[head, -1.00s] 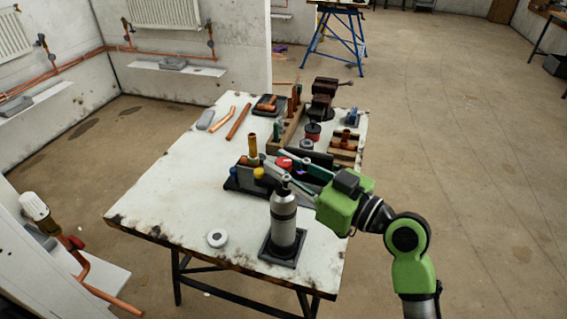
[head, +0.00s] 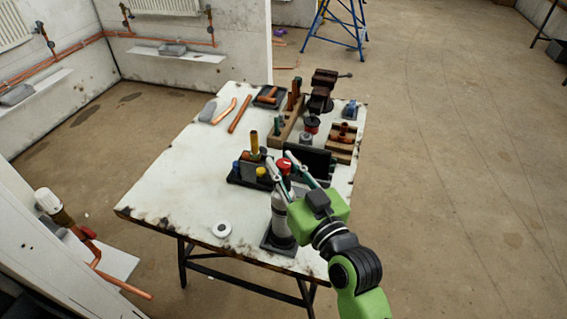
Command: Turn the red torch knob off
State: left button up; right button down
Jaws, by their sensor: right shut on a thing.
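The red knob (head: 284,166) shows near the middle of the head view, above a silver canister (head: 281,222) in a dark square base (head: 274,245). Whether the knob joins the canister is hidden by my fingers. My right gripper (head: 279,158) reaches in from the lower right, one finger on each side of the red knob, and is shut on it. The gripper and fingers cover the canister's top and part of its right side. My left gripper is out of view.
A dark holder (head: 245,180) with a brass-coloured upright piece stands left of the knob on the white bench (head: 180,180). A white roll (head: 222,229) lies at the front. Copper pipes (head: 240,113), a vise (head: 322,90) and wooden trays are behind. The bench's left side is clear.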

jog(key=c, duration=1.8)
grip_release()
jog(key=shift+o, duration=0.2)
jog(key=shift+s, duration=0.1)
jog(key=v, duration=1.1)
jog(key=shift+s+d, duration=0.25)
jog(key=shift+s, duration=0.1)
jog(key=shift+f, duration=0.1)
